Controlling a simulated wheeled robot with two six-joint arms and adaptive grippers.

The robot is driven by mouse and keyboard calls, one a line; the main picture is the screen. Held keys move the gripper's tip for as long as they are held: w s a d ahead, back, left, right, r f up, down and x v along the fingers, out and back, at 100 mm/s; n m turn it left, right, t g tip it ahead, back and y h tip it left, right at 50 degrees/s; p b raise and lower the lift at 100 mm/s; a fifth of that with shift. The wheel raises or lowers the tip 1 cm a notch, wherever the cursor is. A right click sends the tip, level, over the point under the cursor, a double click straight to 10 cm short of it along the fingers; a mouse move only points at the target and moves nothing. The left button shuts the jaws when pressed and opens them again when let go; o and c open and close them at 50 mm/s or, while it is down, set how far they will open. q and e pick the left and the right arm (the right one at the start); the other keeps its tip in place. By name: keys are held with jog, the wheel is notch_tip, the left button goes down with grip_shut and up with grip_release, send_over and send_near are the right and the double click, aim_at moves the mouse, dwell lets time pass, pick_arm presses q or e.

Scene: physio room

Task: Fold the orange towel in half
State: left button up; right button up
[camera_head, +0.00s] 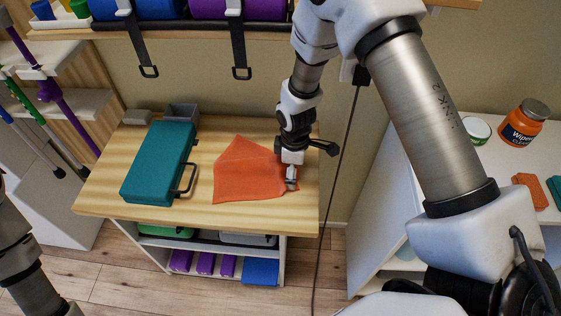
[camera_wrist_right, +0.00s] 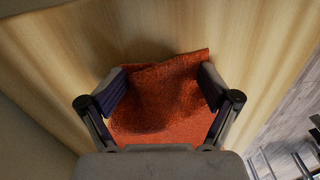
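The orange towel (camera_head: 245,172) lies on the wooden bench top, right of the teal case, in an uneven outline with a pointed far corner. My right gripper (camera_head: 291,184) reaches down at the towel's right edge and hides part of it. In the right wrist view the two fingers of my right gripper (camera_wrist_right: 161,88) stand wide apart. Towel cloth (camera_wrist_right: 160,100) shows between them, rumpled and shaded; whether a finger touches it I cannot tell. My left arm enters at the lower left of the head view, and its gripper is outside the picture.
The teal case (camera_head: 158,165) with a dark handle stands left of the towel on the bench (camera_head: 270,218). A small grey box (camera_head: 182,112) sits behind it. A white cabinet (camera_head: 480,170) holds an orange tub (camera_head: 526,122) at the right. Straps (camera_head: 240,50) hang from the shelf above.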

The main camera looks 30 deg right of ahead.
aim_at(277, 173)
jog(key=w+a, duration=0.2)
jog(key=a, duration=0.1)
jog(key=shift+w+a+p, duration=0.2)
jog(key=shift+a+p, duration=0.05)
jog(key=shift+p, duration=0.05)
notch_tip(277, 173, up, 9)
jog(key=p, duration=0.7)
